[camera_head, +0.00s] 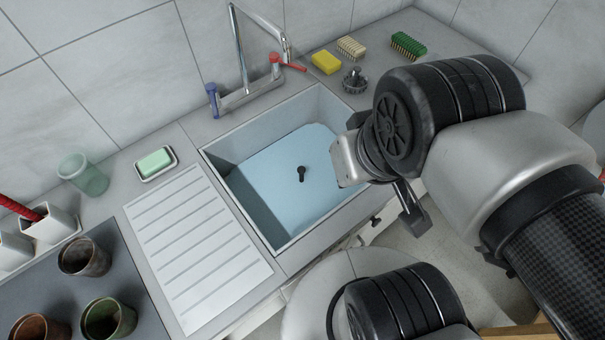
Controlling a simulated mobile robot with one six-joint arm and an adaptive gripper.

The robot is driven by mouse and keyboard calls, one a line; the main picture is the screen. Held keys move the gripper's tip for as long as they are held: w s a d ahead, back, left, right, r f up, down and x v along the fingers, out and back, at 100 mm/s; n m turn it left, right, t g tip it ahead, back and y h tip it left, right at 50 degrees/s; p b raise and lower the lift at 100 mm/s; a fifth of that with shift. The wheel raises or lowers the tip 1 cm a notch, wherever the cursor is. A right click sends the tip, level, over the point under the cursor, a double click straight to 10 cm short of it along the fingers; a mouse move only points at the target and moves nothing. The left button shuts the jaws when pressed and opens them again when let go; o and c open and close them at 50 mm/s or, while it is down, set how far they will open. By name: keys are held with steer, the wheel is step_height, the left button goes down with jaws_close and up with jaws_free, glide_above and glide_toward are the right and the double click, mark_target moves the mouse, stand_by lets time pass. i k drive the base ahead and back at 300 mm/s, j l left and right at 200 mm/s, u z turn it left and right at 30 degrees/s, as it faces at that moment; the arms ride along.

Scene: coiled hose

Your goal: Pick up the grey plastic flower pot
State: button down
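Three worn pots stand on the dark mat at the lower left. One is dark grey-brown (84,257), one is greenish (109,318), and one is rusty brown (40,328), cut by the bottom edge. None is plainly grey; the grey-brown one looks closest, and I cannot tell its material. My gripper (408,215) hangs over the right front edge of the sink, far to the right of the pots. It touches none of them. One dark finger shows; the rest is hidden by the wrist, so its opening is unclear.
The sink (222,176) and ribbed drainboard (196,250) lie between my gripper and the pots. A tap (243,92) rises behind the sink. A green tumbler (84,175), soap dish (157,163) and white holders (50,224) stand near the pots.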

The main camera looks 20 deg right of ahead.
mark_target(81, 255)
steer(key=u, duration=2.05)
steer(key=z, duration=1.95)
steer(key=u, duration=1.7)
steer(key=i+j+u, duration=0.2)
steer(key=j, duration=0.15)
steer(key=j+u, duration=0.2)
steer(key=j, duration=0.2)
steer(key=i+j+u, duration=0.2)
steer(key=j, duration=0.15)
steer(key=k, duration=0.1)
